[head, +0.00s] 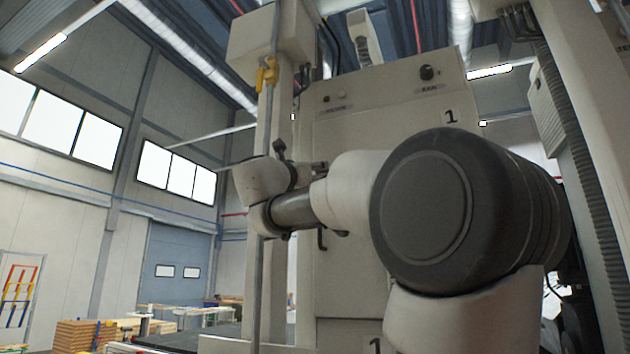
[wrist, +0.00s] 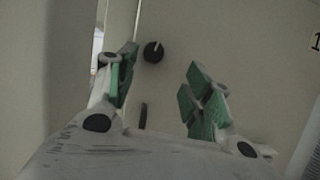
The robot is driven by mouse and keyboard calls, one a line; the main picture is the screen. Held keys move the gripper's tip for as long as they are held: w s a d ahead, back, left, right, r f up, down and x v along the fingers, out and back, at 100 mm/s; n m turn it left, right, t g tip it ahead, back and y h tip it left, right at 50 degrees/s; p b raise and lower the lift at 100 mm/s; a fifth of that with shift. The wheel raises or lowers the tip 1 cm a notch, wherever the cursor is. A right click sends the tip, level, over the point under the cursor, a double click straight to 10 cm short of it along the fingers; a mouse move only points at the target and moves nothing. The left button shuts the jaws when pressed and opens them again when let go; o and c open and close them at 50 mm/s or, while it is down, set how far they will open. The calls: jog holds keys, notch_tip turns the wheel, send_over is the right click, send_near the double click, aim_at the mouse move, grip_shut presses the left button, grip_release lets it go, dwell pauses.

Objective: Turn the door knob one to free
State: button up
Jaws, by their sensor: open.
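The cabinet door (head: 345,270) carries a black "1" at its upper right, and the "1" also shows at the right edge of the wrist view. In the wrist view a round black knob (wrist: 153,52) with a light pointer mark, pointing roughly up, sits on the pale panel close to a vertical seam. My gripper (wrist: 162,64) is open, its green-padded fingers apart. The knob appears between the fingertips, nearer the left finger; I cannot tell the remaining depth. I see no contact. In the head view my arm covers this part of the door, and the knob cannot be made out.
A dark upright handle (wrist: 143,116) is below the knob. Another black knob (head: 427,73) is high on the cabinet, above the "1".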

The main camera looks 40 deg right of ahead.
jog(key=shift+n, duration=0.8)
jog(key=x, duration=0.4)
jog(key=w+x, duration=0.1)
jog(key=x, duration=0.3)
jog(key=shift+a+f, duration=0.15)
jog(key=shift+c, duration=0.4)
jog(key=c, duration=0.9)
